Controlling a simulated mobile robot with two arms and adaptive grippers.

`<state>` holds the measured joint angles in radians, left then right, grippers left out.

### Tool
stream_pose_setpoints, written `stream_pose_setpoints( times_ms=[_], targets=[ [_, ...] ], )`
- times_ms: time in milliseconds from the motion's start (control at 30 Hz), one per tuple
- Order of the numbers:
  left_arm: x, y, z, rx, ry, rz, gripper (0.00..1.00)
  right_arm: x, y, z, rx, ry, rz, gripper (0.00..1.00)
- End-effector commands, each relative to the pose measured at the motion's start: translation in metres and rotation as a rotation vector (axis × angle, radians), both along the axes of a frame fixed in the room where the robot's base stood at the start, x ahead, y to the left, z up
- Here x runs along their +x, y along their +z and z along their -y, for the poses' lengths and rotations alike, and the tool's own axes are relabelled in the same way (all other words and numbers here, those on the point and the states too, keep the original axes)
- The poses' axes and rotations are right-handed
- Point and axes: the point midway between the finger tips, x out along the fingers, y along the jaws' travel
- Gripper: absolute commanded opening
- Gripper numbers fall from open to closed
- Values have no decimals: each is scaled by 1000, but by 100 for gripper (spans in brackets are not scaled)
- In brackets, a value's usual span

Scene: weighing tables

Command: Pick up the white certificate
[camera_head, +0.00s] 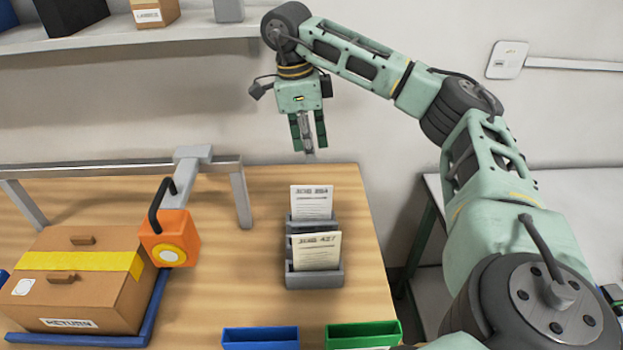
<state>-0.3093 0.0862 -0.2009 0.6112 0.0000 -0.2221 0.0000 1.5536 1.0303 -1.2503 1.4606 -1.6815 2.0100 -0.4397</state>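A white printed sheet (311,201) stands upright in the rear slot of a grey stepped holder (315,280) on the wooden table. A cream printed sheet (316,250) stands in the front slot. My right gripper (309,150) hangs pointing down above and behind the holder, apart from both sheets. A narrow grey part shows between its green fingers, and I cannot tell whether the fingers are open or shut. My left gripper is not in view.
A brown box (110,300) sits on a blue tray (150,318) at left, beside an orange device (175,240) hanging from a grey rail frame (241,195). Blue (260,338) and green (362,334) bins stand in front. A shelf (190,33) runs along the wall. Table around the holder is clear.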

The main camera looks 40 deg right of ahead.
Motion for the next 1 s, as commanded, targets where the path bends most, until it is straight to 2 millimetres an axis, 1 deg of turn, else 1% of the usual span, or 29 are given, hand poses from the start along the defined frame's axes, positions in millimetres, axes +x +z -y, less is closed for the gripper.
stream_pose_setpoints(
  times_ms=[33,100,200,300,500,667,767,900,1000],
  targets=[
    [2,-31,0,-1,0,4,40,0,-31,0,0,0,-1,27],
    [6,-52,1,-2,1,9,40,0,-52,0,0,0,0,27],
    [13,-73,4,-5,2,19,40,0,-74,0,0,0,0,27],
    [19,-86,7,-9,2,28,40,0,-87,0,0,0,0,27],
    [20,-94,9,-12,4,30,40,-1,-100,1,0,0,-1,27],
    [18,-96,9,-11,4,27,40,-3,-116,3,-1,-1,-2,27],
    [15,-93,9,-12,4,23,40,-5,-126,4,-2,0,-3,27],
    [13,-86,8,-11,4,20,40,-8,-146,5,-2,0,-4,27],
    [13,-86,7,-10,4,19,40,-9,-160,6,0,0,-3,27]
  ],
)
